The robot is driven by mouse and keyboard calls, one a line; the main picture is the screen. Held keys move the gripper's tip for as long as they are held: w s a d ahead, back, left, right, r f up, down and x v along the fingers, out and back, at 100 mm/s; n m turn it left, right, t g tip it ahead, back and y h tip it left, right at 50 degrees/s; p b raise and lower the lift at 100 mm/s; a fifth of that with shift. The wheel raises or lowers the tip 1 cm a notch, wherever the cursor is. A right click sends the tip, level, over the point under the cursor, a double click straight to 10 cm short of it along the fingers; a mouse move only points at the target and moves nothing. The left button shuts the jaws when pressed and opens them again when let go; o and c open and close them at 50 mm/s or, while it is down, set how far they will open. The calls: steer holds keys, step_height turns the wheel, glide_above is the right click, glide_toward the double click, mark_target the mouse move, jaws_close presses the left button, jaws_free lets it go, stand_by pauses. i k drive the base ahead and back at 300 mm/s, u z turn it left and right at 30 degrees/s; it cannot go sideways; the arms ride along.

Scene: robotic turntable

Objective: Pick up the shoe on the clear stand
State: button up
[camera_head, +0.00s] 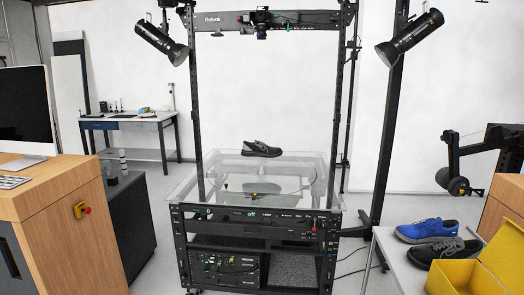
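A dark grey or black shoe (261,149) sits on the clear stand (190,183), a glass-topped turntable in a black frame at the middle of the view. The shoe rests near the back of the glass top, its toe toward the right. My gripper is not in view, and nothing is seen touching the shoe.
A black upright frame with a crossbar (290,19) and camera surrounds the glass top. Lamps (161,43) hang on both sides. A wooden desk (65,225) stands left. At right, a white table (392,262) holds blue (427,231) and dark shoes (445,250) and a yellow box (465,278).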

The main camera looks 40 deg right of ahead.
mark_target(262, 147)
steer(key=z, duration=0.65)
steer(key=i, duration=1.15)
steer(key=z, duration=0.6)
